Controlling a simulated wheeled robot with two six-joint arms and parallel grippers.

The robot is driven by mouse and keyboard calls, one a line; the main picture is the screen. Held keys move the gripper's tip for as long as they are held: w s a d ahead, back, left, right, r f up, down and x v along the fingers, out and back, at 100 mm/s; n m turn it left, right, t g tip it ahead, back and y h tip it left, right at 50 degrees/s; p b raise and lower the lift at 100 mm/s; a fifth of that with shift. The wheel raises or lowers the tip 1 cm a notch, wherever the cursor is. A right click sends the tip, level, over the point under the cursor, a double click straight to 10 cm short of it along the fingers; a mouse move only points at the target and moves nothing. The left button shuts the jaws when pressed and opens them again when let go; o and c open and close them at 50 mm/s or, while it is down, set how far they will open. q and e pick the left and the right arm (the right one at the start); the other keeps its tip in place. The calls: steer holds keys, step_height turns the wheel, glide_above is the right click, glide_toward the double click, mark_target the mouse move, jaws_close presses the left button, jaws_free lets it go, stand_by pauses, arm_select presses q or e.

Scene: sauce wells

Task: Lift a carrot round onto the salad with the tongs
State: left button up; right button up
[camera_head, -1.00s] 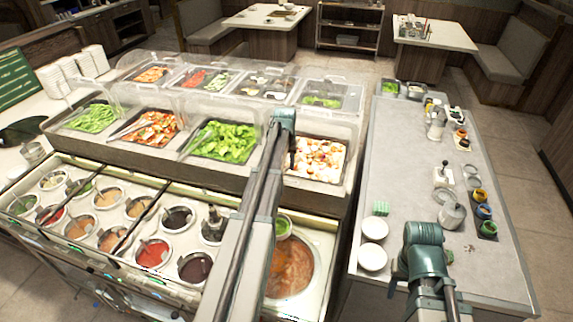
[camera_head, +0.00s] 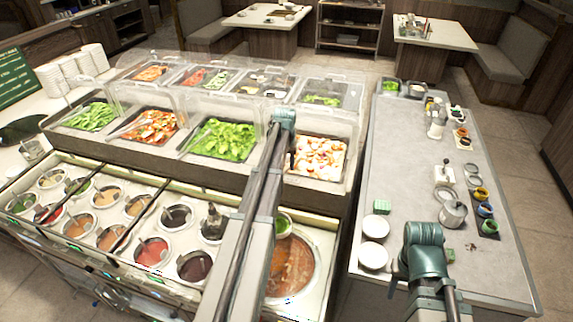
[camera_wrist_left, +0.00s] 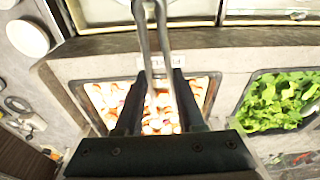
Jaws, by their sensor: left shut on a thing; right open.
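My left gripper (camera_head: 291,148) is over the pan of pale and reddish chopped pieces (camera_head: 322,160) at the right end of the near row. In the left wrist view its fingers (camera_wrist_left: 157,82) are shut on the metal tongs (camera_wrist_left: 154,38), whose two arms run up out of the picture. The pan's pieces (camera_wrist_left: 155,118) lie below; I cannot single out a carrot round. The green leaf salad (camera_head: 226,141) is in the pan to the left, and shows at the right in the wrist view (camera_wrist_left: 280,100). My right gripper (camera_head: 424,262) is open over the grey counter, its fingers mostly hidden.
Clear guards (camera_head: 225,104) stand over the food pans. Sauce wells (camera_head: 152,252) and a large soup well (camera_head: 291,268) lie in front. The grey side counter (camera_head: 405,170) holds white bowls (camera_head: 374,256), a metal pot (camera_head: 453,214) and several small jars (camera_head: 486,210).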

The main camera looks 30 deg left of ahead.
arm_select(q)
steer(key=shift+f+b, duration=0.4)
steer(key=shift+f, duration=0.1)
steer(key=shift+f+b, duration=0.65)
steer(key=shift+f, duration=0.05)
jaws_close()
steer(key=shift+r, duration=0.1)
